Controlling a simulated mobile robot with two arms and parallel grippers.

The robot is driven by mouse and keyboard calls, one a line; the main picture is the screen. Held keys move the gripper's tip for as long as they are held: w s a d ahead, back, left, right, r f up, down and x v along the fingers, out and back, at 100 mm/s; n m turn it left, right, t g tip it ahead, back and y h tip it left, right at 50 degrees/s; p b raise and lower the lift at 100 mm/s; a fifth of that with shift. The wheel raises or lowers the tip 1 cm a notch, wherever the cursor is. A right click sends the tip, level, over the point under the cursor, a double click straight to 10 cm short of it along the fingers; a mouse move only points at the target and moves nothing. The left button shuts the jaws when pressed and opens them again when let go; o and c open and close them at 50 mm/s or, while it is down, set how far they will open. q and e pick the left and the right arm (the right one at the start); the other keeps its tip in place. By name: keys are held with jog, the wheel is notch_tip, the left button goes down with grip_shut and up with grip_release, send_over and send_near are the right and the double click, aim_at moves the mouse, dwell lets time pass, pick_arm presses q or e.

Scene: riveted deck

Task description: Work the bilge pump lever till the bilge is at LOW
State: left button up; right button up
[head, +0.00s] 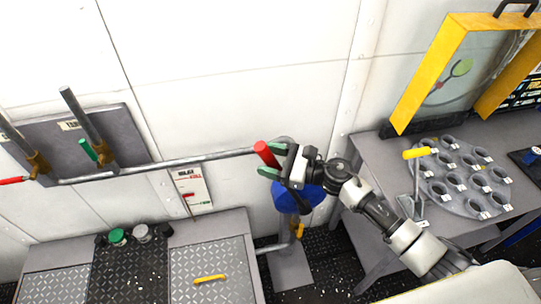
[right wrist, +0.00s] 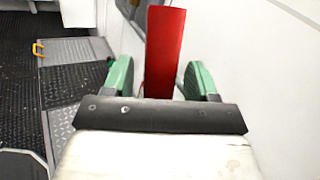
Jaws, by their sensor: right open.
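A red lever grip (head: 266,154) stands in front of the white wall, at the end of my right arm. My right gripper (head: 270,160) has green fingertips and is open around this grip. In the right wrist view the red grip (right wrist: 165,50) stands between the two fingers (right wrist: 160,82), with a gap on each side. Below the gripper is a blue rounded body (head: 300,196), apparently the pump, over a grey base plate (head: 290,268). The gripper hides the lever's lower part. A white wall gauge (head: 190,188) has red marks; its reading is too small to tell. My left gripper is out of view.
A grey pipe (head: 170,162) runs along the wall, with upright pipes and red and green handles at left. A low deck box (head: 240,262) stands below. At right, a bench (head: 370,150) holds a round holed plate (head: 465,172) and a yellow frame (head: 430,75).

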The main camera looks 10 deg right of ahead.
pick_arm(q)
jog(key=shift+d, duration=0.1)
pick_arm(e)
jog(key=shift+c, duration=0.2)
grip_shut()
jog(key=shift+d+b, duration=0.15)
jog(key=shift+b, duration=0.25)
pick_arm(q)
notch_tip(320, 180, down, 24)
jog(key=b, duration=2.4)
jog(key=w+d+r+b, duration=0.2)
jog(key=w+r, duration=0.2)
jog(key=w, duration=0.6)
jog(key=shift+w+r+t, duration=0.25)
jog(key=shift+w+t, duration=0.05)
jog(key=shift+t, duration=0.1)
pick_arm(e)
jog(key=d+m+t+y, duration=0.3)
jog(key=d+m+t, duration=0.4)
jog(key=d, duration=1.6)
jog(key=shift+d+m+t+y, duration=0.3)
jog(key=shift+y, duration=0.1)
